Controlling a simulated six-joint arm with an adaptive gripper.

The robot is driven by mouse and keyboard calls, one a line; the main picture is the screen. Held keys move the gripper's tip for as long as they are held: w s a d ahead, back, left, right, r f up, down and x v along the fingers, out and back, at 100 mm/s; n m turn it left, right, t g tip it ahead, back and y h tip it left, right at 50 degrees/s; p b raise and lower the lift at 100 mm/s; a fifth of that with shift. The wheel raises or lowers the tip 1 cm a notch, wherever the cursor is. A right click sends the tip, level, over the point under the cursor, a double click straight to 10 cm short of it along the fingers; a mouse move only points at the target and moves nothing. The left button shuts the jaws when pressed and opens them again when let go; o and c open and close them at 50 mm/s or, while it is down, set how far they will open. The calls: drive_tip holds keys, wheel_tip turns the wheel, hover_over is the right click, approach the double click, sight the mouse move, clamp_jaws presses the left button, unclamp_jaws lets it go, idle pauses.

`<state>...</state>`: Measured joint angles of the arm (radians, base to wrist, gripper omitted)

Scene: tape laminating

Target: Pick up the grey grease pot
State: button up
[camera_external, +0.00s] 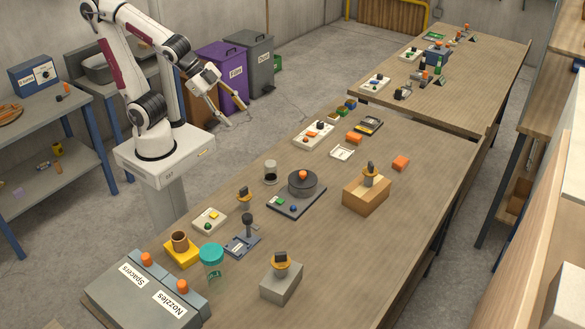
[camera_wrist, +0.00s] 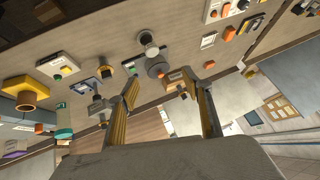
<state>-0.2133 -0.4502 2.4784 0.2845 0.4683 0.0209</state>
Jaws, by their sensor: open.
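A small clear jar with a grey lid and dark contents (camera_external: 270,172) stands upright on the long table, near its left edge. It looks most like the grease pot, though no label is readable. In the wrist view a grey-topped round thing (camera_wrist: 146,38) appears to be the same jar. My gripper (camera_external: 232,119) is open and empty, in the air left of the table and well apart from the jar. Its two spread fingers also show in the wrist view (camera_wrist: 160,86).
A dark round device with an orange knob (camera_external: 302,186) stands just right of the jar. A teal-lidded jar (camera_external: 212,254) and yellow cup holder (camera_external: 181,249) are nearer.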

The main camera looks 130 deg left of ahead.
drive_tip(key=w+a+f+m+t, duration=0.2)
drive_tip(key=w+a+f+m, duration=0.1)
drive_tip(key=w+a+f, duration=0.65)
drive_tip(key=f+t+h, duration=0.1)
drive_tip(key=f, duration=0.2)
drive_tip(key=a+f+m+h, duration=0.1)
drive_tip(key=f+h, duration=0.1)
drive_tip(key=f, duration=0.1)
drive_tip(key=a+f+m+t+h, duration=0.1)
drive_tip(key=f+h, duration=0.1)
drive_tip(key=f, duration=0.1)
drive_tip(key=shift+w+a+f+t, duration=0.2)
drive_tip(key=shift+w+a+t, duration=0.05)
drive_tip(key=shift+w+t, duration=0.1)
drive_tip(key=shift+s+d+f+m+t+h, duration=0.35)
drive_tip(key=shift+s+d+f+h, duration=0.25)
drive_tip(key=shift+s+h, duration=0.15)
drive_tip(key=shift+s+d+t+h, duration=0.45)
drive_tip(key=shift+t+h, duration=0.05)
drive_tip(key=shift+h, duration=0.15)
drive_tip(key=s+t+h, duration=0.1)
drive_tip(key=s+d+r+n+t, duration=0.1)
drive_tip(key=s, duration=0.1)
drive_tip(key=shift+d+h, duration=0.2)
drive_tip(key=shift+h, duration=0.2)
drive_tip(key=shift+s+d+r+t+h, duration=0.15)
drive_tip(key=shift+s+r+t+h, duration=0.3)
drive_tip(key=shift+s, duration=0.2)
